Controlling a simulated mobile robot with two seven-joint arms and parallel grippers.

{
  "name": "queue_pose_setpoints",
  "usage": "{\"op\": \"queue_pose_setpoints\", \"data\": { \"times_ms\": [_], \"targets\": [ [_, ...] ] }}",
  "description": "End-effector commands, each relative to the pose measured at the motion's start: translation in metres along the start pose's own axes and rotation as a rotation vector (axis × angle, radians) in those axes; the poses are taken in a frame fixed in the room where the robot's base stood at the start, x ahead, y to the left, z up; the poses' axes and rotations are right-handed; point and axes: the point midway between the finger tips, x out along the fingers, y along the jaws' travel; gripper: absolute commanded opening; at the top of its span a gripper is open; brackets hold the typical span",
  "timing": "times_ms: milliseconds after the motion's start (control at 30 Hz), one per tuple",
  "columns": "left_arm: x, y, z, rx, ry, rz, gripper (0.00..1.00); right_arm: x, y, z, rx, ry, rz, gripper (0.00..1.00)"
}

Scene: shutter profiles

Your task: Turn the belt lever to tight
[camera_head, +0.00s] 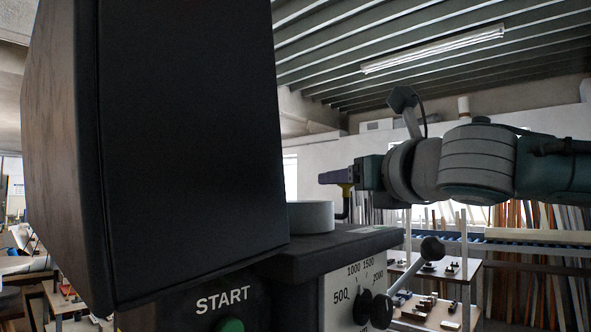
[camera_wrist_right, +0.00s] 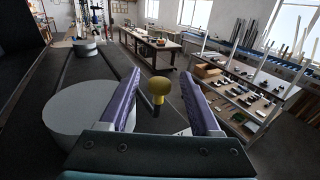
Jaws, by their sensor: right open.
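A lever with a yellow knob (camera_wrist_right: 161,89) on a dark stem stands at the machine's top. In the right wrist view it appears between my two purple fingers, with a gap on each side. My right gripper (camera_wrist_right: 161,76) is open and empty. In the head view the gripper (camera_head: 335,177) points left, and the yellow knob (camera_head: 345,186) shows just under its fingers, beside the machine top. I cannot tell whether the knob touches a finger. No tight or loose marking is visible. My left gripper is not in view.
A tall black housing (camera_head: 185,140) fills the left of the head view. Below it are a green START button (camera_head: 231,326) and a speed dial panel (camera_head: 360,275). A black-balled handle (camera_head: 433,249) sticks out at right. A grey disc (camera_head: 311,216) sits on the machine top. Shelves stand behind.

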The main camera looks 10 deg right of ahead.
Motion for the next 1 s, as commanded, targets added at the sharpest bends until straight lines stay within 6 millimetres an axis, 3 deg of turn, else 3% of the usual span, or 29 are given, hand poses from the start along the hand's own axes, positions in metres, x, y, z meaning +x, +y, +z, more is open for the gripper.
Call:
{"op": "queue_pose_setpoints", "data": {
  "times_ms": [400, 1000],
  "targets": [
    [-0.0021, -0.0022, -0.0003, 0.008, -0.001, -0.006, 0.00, 0.0062, 0.0000, -0.0004, 0.000, 0.000, 0.000, 0.64],
    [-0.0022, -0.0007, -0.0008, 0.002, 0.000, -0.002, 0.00, 0.0060, -0.0001, -0.0002, 0.000, 0.000, -0.001, 0.00]
  ]
}}
